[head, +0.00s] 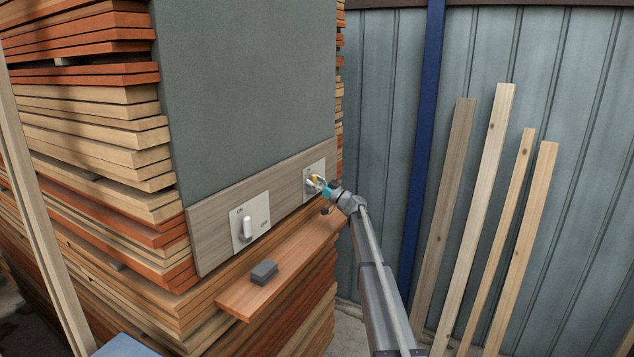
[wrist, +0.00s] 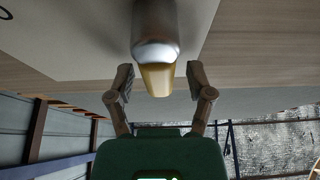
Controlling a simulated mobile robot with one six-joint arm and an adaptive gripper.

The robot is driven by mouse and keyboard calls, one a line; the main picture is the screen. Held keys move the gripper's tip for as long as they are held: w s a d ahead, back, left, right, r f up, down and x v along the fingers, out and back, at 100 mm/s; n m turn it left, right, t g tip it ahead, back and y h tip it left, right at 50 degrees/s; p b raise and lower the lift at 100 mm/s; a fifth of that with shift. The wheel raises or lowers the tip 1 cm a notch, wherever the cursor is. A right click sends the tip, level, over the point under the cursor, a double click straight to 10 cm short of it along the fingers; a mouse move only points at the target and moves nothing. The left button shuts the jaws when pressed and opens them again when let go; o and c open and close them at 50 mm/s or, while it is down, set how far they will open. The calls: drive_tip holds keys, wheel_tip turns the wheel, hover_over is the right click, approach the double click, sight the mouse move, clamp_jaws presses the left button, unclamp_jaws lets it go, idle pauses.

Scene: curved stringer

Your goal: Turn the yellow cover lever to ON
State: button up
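The yellow lever (head: 315,178) is on a white plate (head: 319,166) at the right end of a wooden board. In the wrist view the yellow lever (wrist: 157,80) shows as a yellow tip below a rounded grey-white body. My gripper (head: 322,184) is at this plate, in front of the lever. In the wrist view my gripper (wrist: 161,80) is open, with one finger on each side of the yellow tip. Gaps show between the tip and both fingers. The ON mark cannot be read, and my gripper partly hides the lever in the head view.
A second white plate (head: 262,211) with a white lever (head: 246,228) is to the left on the same board (head: 210,236). A grey block (head: 263,272) lies on the wooden ledge (head: 288,268) below. Stacked planks surround the panel. Loose boards (head: 488,190) lean on the metal wall at right.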

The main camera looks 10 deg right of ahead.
sight(307, 151)
drive_tip(key=shift+r, duration=0.15)
wheel_tip(307, 151, up, 9)
drive_tip(key=p, duration=0.9)
drive_tip(key=shift+r+p, duration=0.25)
drive_tip(key=shift+p, duration=0.15)
